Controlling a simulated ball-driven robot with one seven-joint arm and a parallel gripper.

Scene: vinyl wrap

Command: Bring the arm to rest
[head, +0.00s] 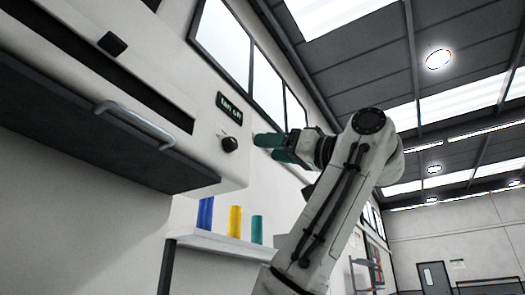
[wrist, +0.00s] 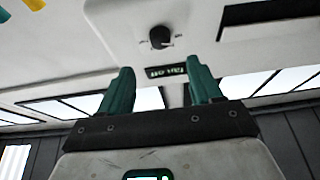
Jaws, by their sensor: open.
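My arm rises from the bottom of the head view and bends left at its elbow. My gripper (head: 262,147) has teal fingers and points left at the white machine (head: 205,95), near its black knob (head: 229,144). In the wrist view my gripper (wrist: 160,88) shows two teal fingers spread apart with nothing between them. The knob (wrist: 160,38) and the small display (wrist: 165,71) appear beyond the fingertips. The fingers look apart from the knob, though the exact gap is hard to tell.
The machine has a grey handle (head: 135,122) on its dark front flap. A white shelf (head: 225,243) below holds a blue roll (head: 205,212), a yellow roll (head: 235,221) and a green roll (head: 256,229). A grey door (head: 436,278) stands far right. Open space lies right of my arm.

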